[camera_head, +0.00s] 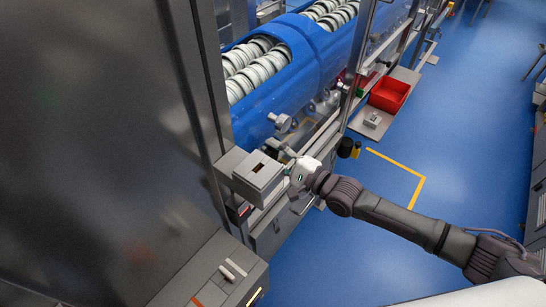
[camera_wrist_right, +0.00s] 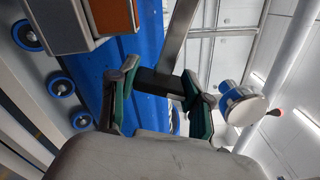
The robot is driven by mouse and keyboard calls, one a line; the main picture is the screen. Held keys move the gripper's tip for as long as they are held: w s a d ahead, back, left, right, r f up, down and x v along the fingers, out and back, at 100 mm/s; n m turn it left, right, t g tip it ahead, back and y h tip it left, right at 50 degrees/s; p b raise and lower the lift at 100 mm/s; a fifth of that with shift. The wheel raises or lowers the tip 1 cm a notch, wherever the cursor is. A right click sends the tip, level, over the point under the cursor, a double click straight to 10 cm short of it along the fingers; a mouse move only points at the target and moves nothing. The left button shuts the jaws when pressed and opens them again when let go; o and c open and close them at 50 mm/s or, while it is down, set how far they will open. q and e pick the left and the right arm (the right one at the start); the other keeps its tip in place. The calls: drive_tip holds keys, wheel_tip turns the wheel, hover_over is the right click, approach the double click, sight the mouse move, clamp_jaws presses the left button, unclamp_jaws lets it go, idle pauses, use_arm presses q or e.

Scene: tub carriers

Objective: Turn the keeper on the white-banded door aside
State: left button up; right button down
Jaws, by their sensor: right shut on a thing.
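My right gripper (camera_head: 293,172) is at the machine's side, by the right end of a grey box, with its arm coming in from the right. In the right wrist view my right gripper (camera_wrist_right: 160,88) is shut, its green-padded fingers on both sides of a dark block. A flat grey metal bar (camera_wrist_right: 180,35) runs up from that block; together they look like the keeper. In the head view the gripper hides the keeper. I cannot make out a white band on any door. My left gripper is not in view.
The grey box (camera_head: 258,177) sits on the frame close to the gripper. A large dark panel (camera_head: 90,130) fills the left. A blue tub carrier (camera_head: 300,75) holds rows of white rings behind. A red bin (camera_head: 389,95) stands on a side shelf.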

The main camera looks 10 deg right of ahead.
drive_tip(key=shift+c, duration=2.4)
unclamp_jaws()
drive_tip(key=v, duration=1.2)
